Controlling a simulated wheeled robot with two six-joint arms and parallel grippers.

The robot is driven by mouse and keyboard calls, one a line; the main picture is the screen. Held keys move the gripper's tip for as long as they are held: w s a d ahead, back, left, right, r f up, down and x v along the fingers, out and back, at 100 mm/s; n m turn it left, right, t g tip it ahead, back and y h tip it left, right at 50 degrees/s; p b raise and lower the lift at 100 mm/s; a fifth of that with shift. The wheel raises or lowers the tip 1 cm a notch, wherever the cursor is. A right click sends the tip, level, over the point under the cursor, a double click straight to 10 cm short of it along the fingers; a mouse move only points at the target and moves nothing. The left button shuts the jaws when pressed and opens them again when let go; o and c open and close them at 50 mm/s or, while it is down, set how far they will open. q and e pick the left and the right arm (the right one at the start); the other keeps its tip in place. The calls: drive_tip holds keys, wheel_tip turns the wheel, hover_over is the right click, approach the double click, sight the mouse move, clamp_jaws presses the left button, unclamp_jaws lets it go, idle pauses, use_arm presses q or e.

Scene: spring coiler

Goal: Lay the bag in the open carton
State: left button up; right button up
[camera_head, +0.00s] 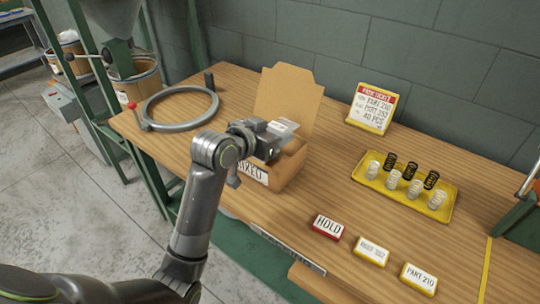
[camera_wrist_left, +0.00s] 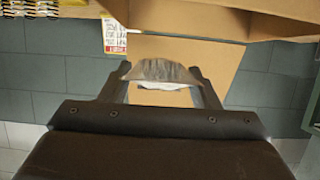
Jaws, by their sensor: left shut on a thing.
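The open carton (camera_head: 290,168) stands on the wooden table with its tall back flap (camera_head: 287,98) raised. A label partly reading "MIXED" is on its front. My left gripper (camera_head: 275,135) is over the carton, shut on a small clear-grey bag (camera_head: 284,126). In the left wrist view the bag (camera_wrist_left: 160,72) sits between the two fingers (camera_wrist_left: 160,88), with the brown flap behind it. The arm hides part of the carton's opening and front. I cannot tell whether the bag touches the carton. My right gripper does not show.
A yellow tray (camera_head: 440,211) with several dark and pale springs lies right of the carton. An order ticket (camera_head: 372,108) stands behind. A grey ring (camera_head: 180,122) lies left. A red HOLD block (camera_head: 327,228) and two yellow part blocks (camera_head: 371,252) line the front edge.

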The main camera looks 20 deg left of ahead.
use_arm(q)
drive_tip(key=shift+f, duration=2.65)
drive_tip(key=shift+f, duration=0.65)
drive_tip(key=o, duration=1.1)
drive_tip(key=shift+r, duration=0.15)
drive_tip(key=shift+r, duration=0.4)
drive_tip(key=shift+s+a+r, duration=0.15)
drive_tip(key=shift+s+r, duration=0.1)
drive_tip(key=v, duration=1.1)
drive_tip(key=shift+s, duration=0.25)
